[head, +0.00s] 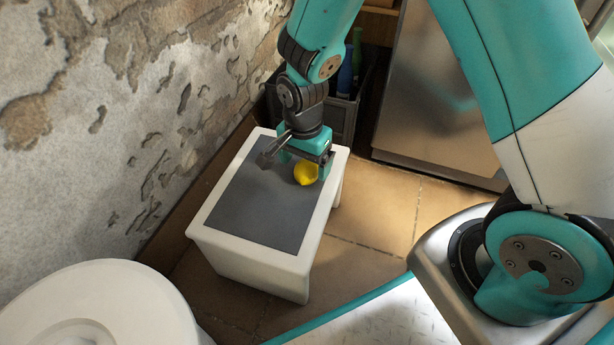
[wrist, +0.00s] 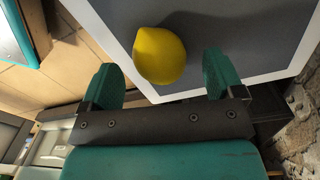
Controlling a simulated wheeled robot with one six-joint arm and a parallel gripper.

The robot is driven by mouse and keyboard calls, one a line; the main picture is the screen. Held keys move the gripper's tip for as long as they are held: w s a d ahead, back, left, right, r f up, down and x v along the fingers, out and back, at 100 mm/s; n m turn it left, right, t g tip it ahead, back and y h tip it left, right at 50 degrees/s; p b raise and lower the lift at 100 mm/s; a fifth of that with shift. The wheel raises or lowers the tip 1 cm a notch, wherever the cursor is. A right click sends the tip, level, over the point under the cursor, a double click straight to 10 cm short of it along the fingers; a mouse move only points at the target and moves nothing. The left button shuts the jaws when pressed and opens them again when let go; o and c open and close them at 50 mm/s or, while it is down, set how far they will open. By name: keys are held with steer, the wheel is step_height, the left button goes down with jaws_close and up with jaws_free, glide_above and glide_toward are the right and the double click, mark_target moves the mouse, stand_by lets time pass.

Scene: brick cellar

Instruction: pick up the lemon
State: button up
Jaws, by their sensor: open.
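A yellow lemon (head: 306,174) lies on the grey top of a small white stool (head: 246,262), near its far right part. In the wrist view the lemon (wrist: 160,55) lies just ahead of the fingertips, about between the two fingers in width and closer to the left one. My gripper (head: 304,165) is over the far end of the stool, right at the lemon, and partly hides it in the head view. In the wrist view my gripper (wrist: 158,82) is open with wide-apart teal fingers and nothing held. I cannot tell whether a finger touches the lemon.
A rough plaster wall (head: 130,110) runs along the stool's left side. A dark crate (head: 341,112) with bottles stands behind the stool, and a metal cabinet (head: 436,100) is at the back right. A round white lidded bin (head: 100,305) is at the front left. Tiled floor (head: 372,205) is free right of the stool.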

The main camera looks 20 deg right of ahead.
mark_target(305, 164)
step_height(305, 164, down, 3)
steer(key=shift+f+b, duration=0.1)
steer(key=shift+b, duration=0.75)
steer(key=c, duration=1)
steer(key=shift+c, duration=0.2)
